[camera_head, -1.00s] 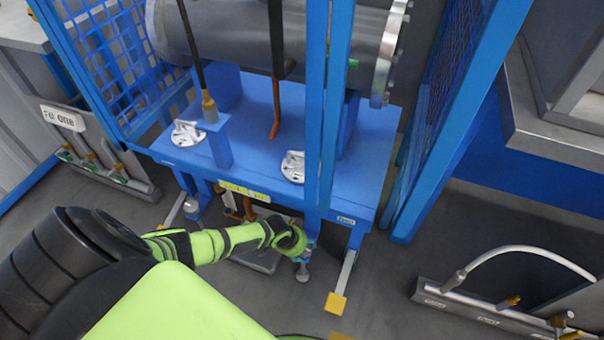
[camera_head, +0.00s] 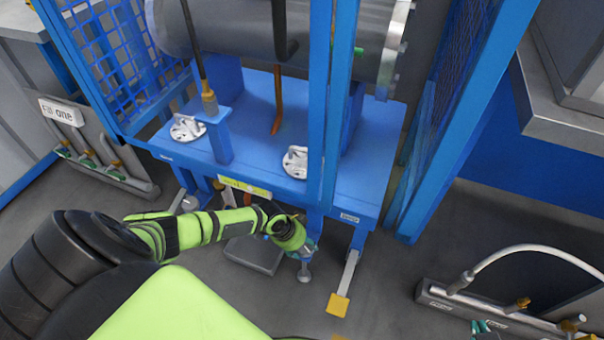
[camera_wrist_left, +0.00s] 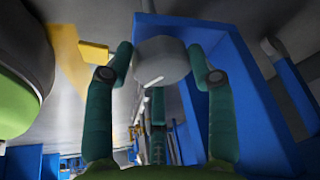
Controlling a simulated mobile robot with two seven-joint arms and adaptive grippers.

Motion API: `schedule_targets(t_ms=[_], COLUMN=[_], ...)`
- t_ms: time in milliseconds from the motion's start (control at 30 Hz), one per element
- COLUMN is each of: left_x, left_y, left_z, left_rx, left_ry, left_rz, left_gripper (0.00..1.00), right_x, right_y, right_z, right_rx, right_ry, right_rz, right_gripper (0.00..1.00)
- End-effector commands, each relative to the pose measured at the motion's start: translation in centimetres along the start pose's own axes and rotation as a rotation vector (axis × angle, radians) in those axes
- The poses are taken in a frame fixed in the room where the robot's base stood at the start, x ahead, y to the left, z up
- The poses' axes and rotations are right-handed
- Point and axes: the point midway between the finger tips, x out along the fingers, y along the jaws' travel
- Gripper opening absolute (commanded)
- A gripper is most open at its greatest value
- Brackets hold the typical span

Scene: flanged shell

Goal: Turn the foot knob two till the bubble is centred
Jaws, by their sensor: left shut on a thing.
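My left gripper (camera_head: 306,248) is at the foot under the front right corner of the blue base (camera_head: 255,150). In the head view the knob is mostly hidden by the gripper; a grey foot pad (camera_head: 304,275) shows below. I cannot make out a bubble or any number on the knob.
A blue post (camera_head: 318,110) rises just behind the left gripper. A leg with a yellow pad (camera_head: 338,304) stands to its right, and a grey block (camera_head: 255,255) lies to its left. A hose panel (camera_head: 500,315) is at the lower right.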

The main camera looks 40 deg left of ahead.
Motion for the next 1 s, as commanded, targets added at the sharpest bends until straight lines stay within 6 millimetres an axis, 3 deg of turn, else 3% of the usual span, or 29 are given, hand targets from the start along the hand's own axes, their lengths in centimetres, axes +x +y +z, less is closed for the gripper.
schedule_targets(t_ms=[33,367,400,433,1000], left_x=[-0.21,-0.21,-0.2,-0.21,-0.63], left_y=[-0.69,-0.56,-0.55,-0.54,-0.21], left_z=[-1.04,-1.16,-1.16,-1.16,-0.58], left_rx=[0.004,0.003,0.003,0.003,0.003], left_ry=[0.026,0.028,0.028,0.027,0.016], left_rz=[-0.015,-0.013,-0.012,-0.012,-0.004], left_gripper=[0.23,0.23,0.68,0.76,0.76], right_x=[0.05,0.05,0.05,0.05,0.01], right_y=[-0.02,-0.03,-0.03,-0.03,-0.04], right_z=[-0.07,-0.14,-0.13,-0.13,-0.19], right_rx=[-0.001,-0.001,-0.001,-0.001,-0.002], right_ry=[0.006,0.008,0.008,0.008,0.008], right_rz=[0.0,0.0,0.0,0.0,-0.001], right_gripper=[0.0,0.0,0.0,0.0,0.0])
